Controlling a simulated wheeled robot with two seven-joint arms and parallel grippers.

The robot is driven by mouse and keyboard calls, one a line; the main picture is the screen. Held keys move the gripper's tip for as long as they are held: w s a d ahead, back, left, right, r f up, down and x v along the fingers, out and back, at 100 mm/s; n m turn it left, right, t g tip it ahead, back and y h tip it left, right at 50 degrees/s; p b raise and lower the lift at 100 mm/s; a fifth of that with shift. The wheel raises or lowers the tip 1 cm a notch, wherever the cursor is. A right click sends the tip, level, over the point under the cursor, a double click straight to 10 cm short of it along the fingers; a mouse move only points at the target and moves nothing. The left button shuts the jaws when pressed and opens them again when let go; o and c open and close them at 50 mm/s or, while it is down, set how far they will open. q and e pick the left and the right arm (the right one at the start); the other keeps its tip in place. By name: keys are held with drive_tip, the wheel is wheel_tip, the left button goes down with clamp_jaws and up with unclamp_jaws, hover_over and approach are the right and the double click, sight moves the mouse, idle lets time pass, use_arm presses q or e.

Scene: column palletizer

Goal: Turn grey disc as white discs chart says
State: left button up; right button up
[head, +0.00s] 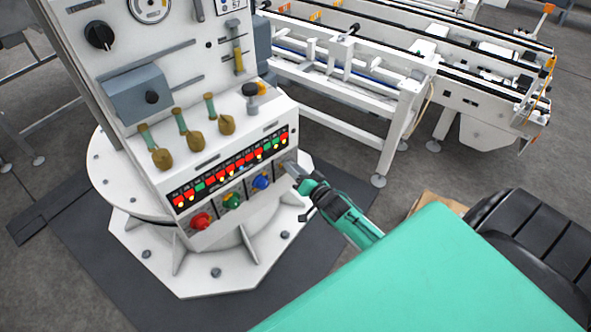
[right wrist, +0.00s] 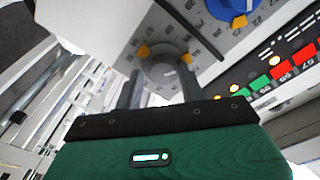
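My left gripper is out of view. I cannot make out a white discs chart; a small plate reading 57 (head: 235,5) is cut by the top edge.
Left of the grey disc are blue (head: 261,181), green (head: 232,200) and red (head: 201,220) discs. Above them runs a strip of lit coloured number tiles (head: 230,166). Several brass-coloured levers (head: 194,140) stick out above. A white conveyor frame (head: 390,95) stands behind at right.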

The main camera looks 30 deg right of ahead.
drive_tip(key=c, duration=0.6)
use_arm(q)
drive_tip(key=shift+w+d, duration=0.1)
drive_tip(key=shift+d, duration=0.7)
use_arm(e)
drive_tip(key=shift+c, duration=0.2)
drive_tip(key=shift+n, duration=0.4)
